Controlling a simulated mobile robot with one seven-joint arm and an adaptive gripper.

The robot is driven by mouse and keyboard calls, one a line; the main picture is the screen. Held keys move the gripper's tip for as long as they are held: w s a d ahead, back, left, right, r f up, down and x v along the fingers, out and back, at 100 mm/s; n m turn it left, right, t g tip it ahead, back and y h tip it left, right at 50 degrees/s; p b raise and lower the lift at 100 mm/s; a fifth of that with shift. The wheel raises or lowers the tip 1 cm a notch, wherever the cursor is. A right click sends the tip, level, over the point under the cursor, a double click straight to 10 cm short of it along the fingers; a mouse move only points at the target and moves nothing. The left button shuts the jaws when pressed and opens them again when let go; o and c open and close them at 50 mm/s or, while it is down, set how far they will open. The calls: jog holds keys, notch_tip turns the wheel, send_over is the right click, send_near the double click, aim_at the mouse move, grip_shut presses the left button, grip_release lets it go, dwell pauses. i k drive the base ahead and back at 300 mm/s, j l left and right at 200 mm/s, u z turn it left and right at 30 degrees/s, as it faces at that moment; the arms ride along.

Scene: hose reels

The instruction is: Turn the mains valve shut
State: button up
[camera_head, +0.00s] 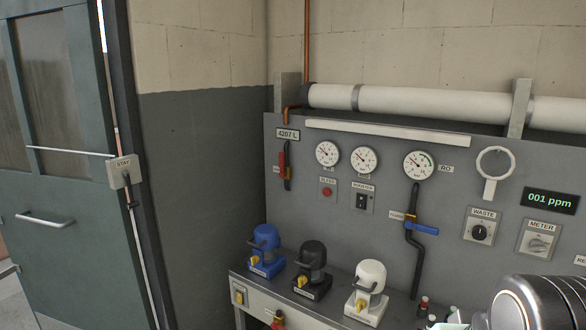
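Several valves show in the head view, and their small tags are too small to read, so I cannot tell for sure which is the mains valve. A red-handled valve (282,158) sits at the panel's left end, below the copper pipe and the "4207 L" counter. Its handle stands about upright. A blue lever valve (421,227) sits on the black pipe below the "RO" gauge, its lever pointing right, nearly level. A red valve handle (278,321) shows partly at the bottom edge. My gripper is not in view; only a silver part of my arm shows at the lower right.
The grey panel (330,235) carries gauges, a red button (327,192), a "WASTE" knob (479,232) and a "METER" knob (538,243). Blue, black and white pump-like units (371,285) stand on the bench before it. A door (55,200) is at left.

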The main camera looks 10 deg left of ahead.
aim_at(281, 159)
jog(key=u, duration=0.6)
jog(key=i+j+z, duration=0.2)
jog(key=i+j, duration=0.25)
jog(key=i+j+z, duration=0.2)
jog(key=i+j, duration=0.25)
jog(key=i+j+z, duration=0.2)
jog(key=i+j, duration=0.2)
jog(key=j, duration=0.2)
